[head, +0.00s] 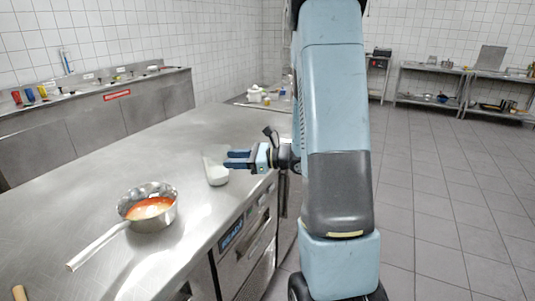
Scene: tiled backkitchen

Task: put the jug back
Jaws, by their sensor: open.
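A pale, translucent jug (216,173) stands on the steel counter (120,165), close to its right edge. My gripper (229,159) reaches in from the right, its blue fingers pointing left at the jug's upper right side. The fingers are open, with a gap between them. The fingertips overlap the jug's edge in the picture; I cannot tell whether they touch it. The jug's handle is not clear at this size.
A steel saucepan (165,215) with orange-red contents stands nearer on the counter, its handle pointing front left. Small containers (256,95) stand at the counter's far end. Wall-side units (60,130) are at left, shelves (430,85) at back right. Tiled floor at right is clear.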

